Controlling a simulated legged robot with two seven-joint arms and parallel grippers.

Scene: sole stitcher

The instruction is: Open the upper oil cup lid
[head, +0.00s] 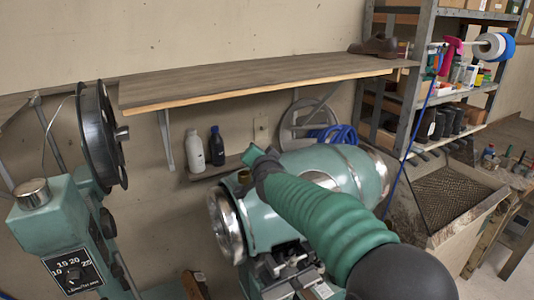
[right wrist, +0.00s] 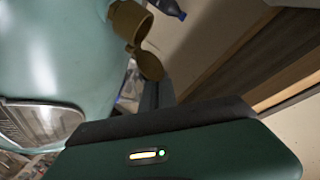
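The sole stitcher's rounded teal housing (head: 300,190) is in the middle of the head view. A small brass oil cup (head: 244,176) stands on its left part, beside my right gripper (head: 262,161). The right wrist view shows the brass cup (right wrist: 130,20) close up, with its round lid (right wrist: 150,66) on a hinge. The lid appears swung out away from the cup's mouth. My right gripper's fingers (right wrist: 156,88) look shut together, their tips right at the lid; I cannot tell whether they touch it. My left gripper is not in view.
A wooden shelf (head: 260,78) runs along the wall behind. White and dark bottles (head: 195,152) sit below it. A metal rack (head: 415,85) is at the right.

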